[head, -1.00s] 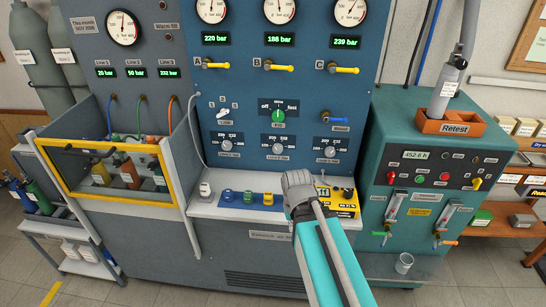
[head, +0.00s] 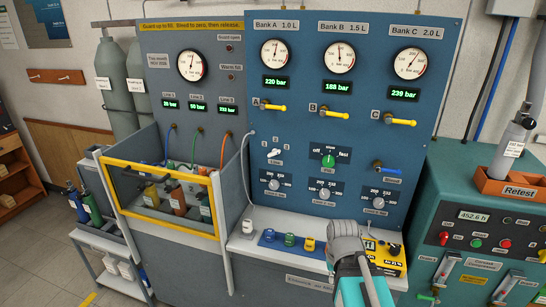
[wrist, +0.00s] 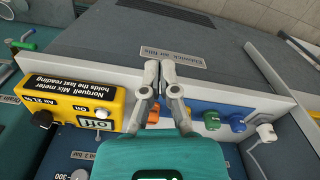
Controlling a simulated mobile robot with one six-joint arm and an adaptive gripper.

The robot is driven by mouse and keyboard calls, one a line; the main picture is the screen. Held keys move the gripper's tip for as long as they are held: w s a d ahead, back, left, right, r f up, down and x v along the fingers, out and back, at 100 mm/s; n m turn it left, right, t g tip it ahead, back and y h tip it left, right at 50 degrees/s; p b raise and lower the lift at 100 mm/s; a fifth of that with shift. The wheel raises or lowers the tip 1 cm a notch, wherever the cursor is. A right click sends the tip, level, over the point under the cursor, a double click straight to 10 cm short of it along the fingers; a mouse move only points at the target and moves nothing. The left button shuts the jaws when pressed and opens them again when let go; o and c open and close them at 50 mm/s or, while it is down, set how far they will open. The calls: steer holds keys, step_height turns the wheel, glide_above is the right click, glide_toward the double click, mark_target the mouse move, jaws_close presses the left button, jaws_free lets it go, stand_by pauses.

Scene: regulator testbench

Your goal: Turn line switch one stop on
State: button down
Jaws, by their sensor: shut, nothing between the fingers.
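The line switch (head: 274,153) is a small white knob on the blue panel, left of the green-centred off/fast knob, with the label Line below it. Small stop labels sit around it, too small to read surely. Its pointer seems to lean to the upper right, but I cannot tell which stop it is at. My gripper (head: 347,238) is low in front of the ledge, below and right of the switch and apart from it. In the wrist view my gripper (wrist: 160,68) has its fingertips together and empty, over the ledge edge. The switch is not in the wrist view.
A yellow mix meter (wrist: 72,105) lies on the ledge close beside my gripper. Blue, green and yellow fittings (head: 289,240) sit left of it. Yellow bank valves (head: 335,113) stick out above the dials. A yellow-framed guard (head: 160,205) stands at the left.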

steer(key=c, duration=1.4)
jaws_free()
